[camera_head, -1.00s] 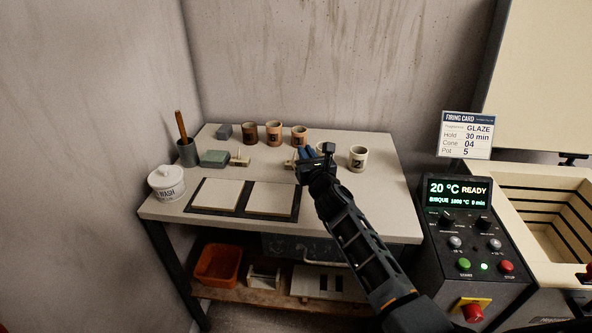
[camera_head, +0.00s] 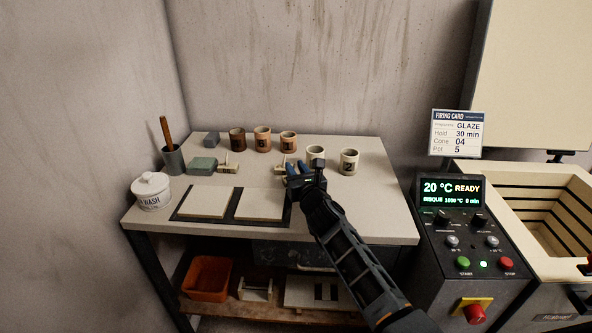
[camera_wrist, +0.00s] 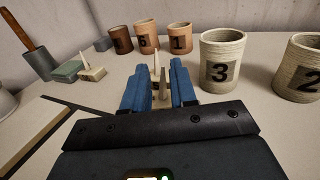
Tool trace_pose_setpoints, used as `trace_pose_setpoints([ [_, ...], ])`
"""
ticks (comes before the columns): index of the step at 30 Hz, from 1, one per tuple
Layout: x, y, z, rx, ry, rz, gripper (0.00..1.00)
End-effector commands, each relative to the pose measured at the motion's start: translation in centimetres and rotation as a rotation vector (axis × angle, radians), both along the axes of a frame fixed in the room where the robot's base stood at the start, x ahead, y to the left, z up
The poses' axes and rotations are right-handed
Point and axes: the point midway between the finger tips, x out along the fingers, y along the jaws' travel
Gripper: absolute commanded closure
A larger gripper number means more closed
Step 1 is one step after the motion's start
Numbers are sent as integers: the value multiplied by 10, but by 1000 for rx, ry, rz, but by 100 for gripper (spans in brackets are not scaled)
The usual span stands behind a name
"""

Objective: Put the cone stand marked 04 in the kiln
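Two small pale cone stands with upright cones are on the bench. One stand (camera_head: 229,169) is at the left beside a green block; it also shows in the wrist view (camera_wrist: 92,73). The other stand (camera_head: 281,173) is at my gripper (camera_head: 297,174). In the wrist view, this stand's cones (camera_wrist: 157,66) rise between the blue fingers of my gripper (camera_wrist: 160,85). The fingers are apart, one on each side; contact is not visible. I cannot read a mark on either stand. The kiln (camera_head: 548,218) is at the right with its lid raised and its chamber visible.
Pot 3 (camera_wrist: 221,62) and pot 2 (camera_head: 349,162) stand right of my gripper. Several brown pots (camera_head: 262,139) stand behind. Two pale slabs (camera_head: 259,205) lie in front. The controller (camera_head: 462,230) and firing card (camera_head: 457,133), reading cone 04, stand between bench and kiln.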

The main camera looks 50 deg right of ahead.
Motion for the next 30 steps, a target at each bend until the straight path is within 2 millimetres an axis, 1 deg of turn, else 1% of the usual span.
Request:
trace_pose_setpoints([
  [1, 0, 0, 0, 0, 0, 0, 68],
  [3, 0, 0, 0, 0, 0, 0, 63],
  [9, 0, 0, 0, 0, 0, 0, 63],
  [12, 0, 0, 4, 0, 0, 0, 63],
  [14, -4, 2, 4, 1, 0, 0, 63],
  [17, -16, 9, 4, 3, 1, 0, 63],
  [24, -57, 32, 6, 2, 1, -1, 63],
  [30, -86, 49, 3, 1, 0, 0, 63],
])
